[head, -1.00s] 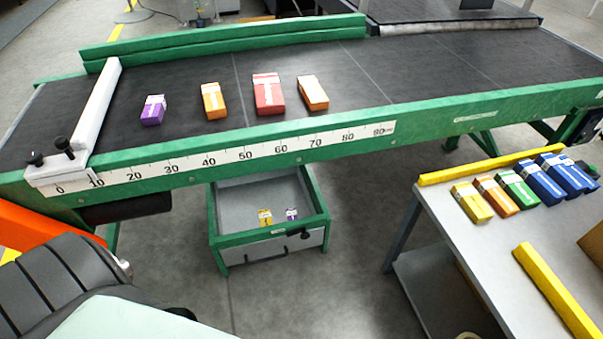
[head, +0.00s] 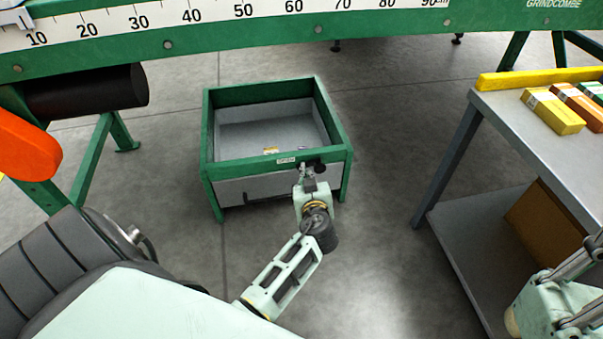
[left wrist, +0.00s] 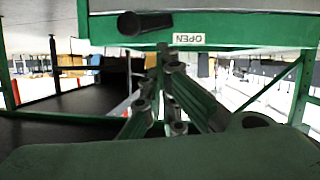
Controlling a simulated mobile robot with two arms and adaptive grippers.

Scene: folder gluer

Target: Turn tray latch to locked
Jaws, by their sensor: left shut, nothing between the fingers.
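The green-framed tray (head: 333,112) with a grey inside stands on the floor below the conveyor. Its latch (head: 320,168) is a dark knob at the top of the front side, right of a small white label (head: 285,160). In the left wrist view the dark latch (left wrist: 144,23) lies sideways beside the label (left wrist: 188,39), which reads OPEN upside down. My left gripper (head: 304,172) is shut and empty at the tray front, close beside the latch. Its fingertips (left wrist: 163,52) show just below the latch and label; contact is unclear. My right gripper's fingers are not visible.
The conveyor rail with its ruler (head: 240,28) runs above the tray. A grey table (head: 510,135) with boxes and a yellow bar (head: 540,78) stands at right, a cardboard box (head: 545,225) on its lower shelf. Floor around the tray is clear.

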